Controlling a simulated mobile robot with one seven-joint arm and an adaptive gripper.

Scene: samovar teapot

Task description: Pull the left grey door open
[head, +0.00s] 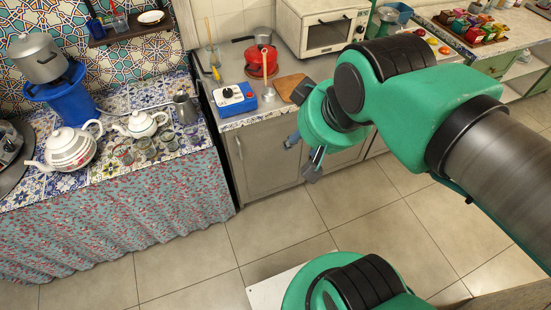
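The left grey door (262,162) is on the front of the grey cabinet under the counter, in the head view. It looks shut, flush with the cabinet front. A thin upright handle (238,147) shows near its left edge. My gripper (301,157) hangs in front of the cabinet, to the right of the handle. Its two fingers are spread apart, with nothing seen between them. My gripper and arm hide part of the door's right side and of the grey door (347,157) to its right.
A curtained, tiled counter (110,205) with teapots stands to the left, close to the door's left edge. A blue box (234,99) and a red pot (261,62) stand on the counter above. The tiled floor (285,222) before the door is clear.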

